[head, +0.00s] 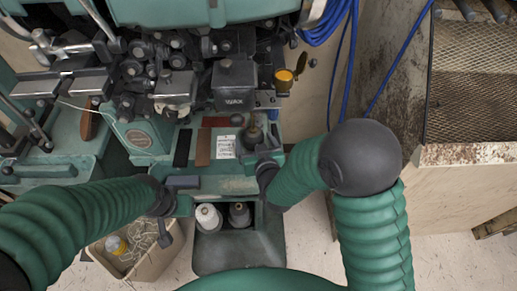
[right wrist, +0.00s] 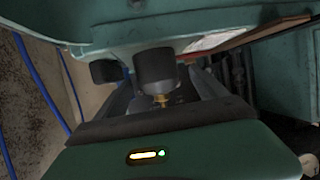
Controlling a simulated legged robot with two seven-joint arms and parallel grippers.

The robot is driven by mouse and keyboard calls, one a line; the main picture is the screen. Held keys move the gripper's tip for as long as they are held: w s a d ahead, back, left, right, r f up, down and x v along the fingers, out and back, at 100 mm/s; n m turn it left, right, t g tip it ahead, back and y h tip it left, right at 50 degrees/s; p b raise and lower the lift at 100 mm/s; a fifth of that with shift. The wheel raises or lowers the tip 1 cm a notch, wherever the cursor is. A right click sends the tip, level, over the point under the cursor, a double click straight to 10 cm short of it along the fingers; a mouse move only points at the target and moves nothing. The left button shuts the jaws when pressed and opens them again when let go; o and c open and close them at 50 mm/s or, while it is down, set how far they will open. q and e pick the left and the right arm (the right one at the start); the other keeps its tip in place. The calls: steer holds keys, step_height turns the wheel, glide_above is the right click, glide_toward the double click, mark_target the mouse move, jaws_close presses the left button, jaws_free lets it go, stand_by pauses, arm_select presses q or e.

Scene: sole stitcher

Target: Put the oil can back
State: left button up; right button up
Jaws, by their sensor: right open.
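The oil can (head: 253,134), a small dark can with a thin brass-coloured spout, stands upright on the green base of the stitcher (head: 225,185), next to a white label. In the right wrist view the dark can (right wrist: 155,70) with its brass part (right wrist: 162,99) shows between the fingers. My right gripper (head: 264,153) is open at the can's near side; whether a finger touches it I cannot tell. My left gripper (head: 166,208) is over the base's front left, with no object visible in it; its jaw gap is unclear.
A black WAX box (head: 234,84) and an amber cup (head: 284,78) are above and behind the can. Thread cones (head: 208,217) stand in a dark green holder (head: 240,258) in front. A bin (head: 140,257) stands lower left. A mesh-sided crate (head: 470,155) is right.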

steer(key=p+v, duration=0.6)
steer(key=v, duration=0.3)
steer(key=shift+d+r, duration=0.1)
steer(key=s+d+m+g+h, duration=0.1)
steer(key=s+d+g, duration=0.4)
steer(key=d, duration=0.3)
steer(key=s+d+r+m+g+h, duration=0.1)
steer(key=s+d+g+h, duration=0.1)
steer(key=s+d+g, duration=0.3)
steer(key=s+d, duration=0.3)
steer(key=d, duration=0.1)
steer(key=shift+d+m+g, duration=0.15)
steer(key=shift+m+g, duration=0.15)
steer(key=shift+g, duration=0.1)
steer(key=shift+r, duration=0.15)
